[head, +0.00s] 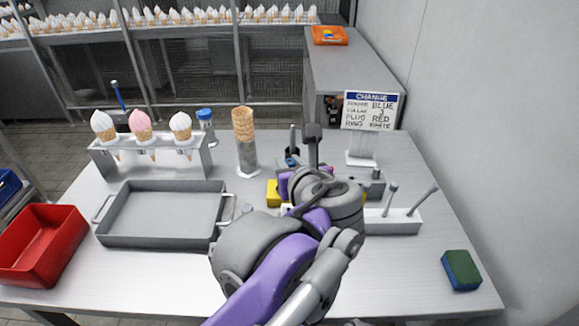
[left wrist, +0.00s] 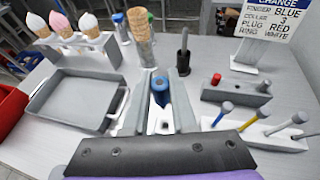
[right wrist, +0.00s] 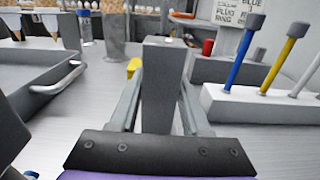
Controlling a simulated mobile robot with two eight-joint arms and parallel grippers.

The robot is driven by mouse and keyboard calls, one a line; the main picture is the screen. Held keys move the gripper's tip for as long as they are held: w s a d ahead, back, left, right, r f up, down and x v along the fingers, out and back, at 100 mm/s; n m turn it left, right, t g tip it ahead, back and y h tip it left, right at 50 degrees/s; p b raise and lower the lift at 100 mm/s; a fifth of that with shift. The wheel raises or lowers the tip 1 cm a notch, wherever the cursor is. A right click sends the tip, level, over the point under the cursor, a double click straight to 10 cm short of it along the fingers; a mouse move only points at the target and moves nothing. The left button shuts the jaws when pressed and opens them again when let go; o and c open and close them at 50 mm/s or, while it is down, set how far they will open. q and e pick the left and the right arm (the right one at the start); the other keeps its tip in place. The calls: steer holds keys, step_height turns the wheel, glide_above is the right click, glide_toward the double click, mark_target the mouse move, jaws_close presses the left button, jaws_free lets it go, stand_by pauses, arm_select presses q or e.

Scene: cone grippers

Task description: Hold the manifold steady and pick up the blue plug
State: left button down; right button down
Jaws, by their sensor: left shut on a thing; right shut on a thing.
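The blue plug (left wrist: 160,88) is between the two fingers of my left gripper (left wrist: 160,78), which is shut on it; whether it is seated or lifted cannot be told. My right gripper (right wrist: 163,105) is shut on a grey upright block (right wrist: 165,85), which may be part of the manifold. A low grey block with a red plug (left wrist: 236,84) stands to the right in the left wrist view; I cannot tell whether it belongs to the manifold. In the head view my arm hides most of the work area.
A white rack (head: 400,222) with several coloured pegs stands at right, with a sign (head: 369,110) behind. A grey tray (head: 160,238), red bin (head: 38,245) and cone stand (head: 150,165) are at left. A sponge (head: 461,270) lies at right; the front is clear.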

steer(key=shift+c, duration=1.4)
jaws_free()
steer(key=s, duration=1.1)
steer(key=shift+s+a, duration=0.1)
steer(key=shift+s, duration=0.4)
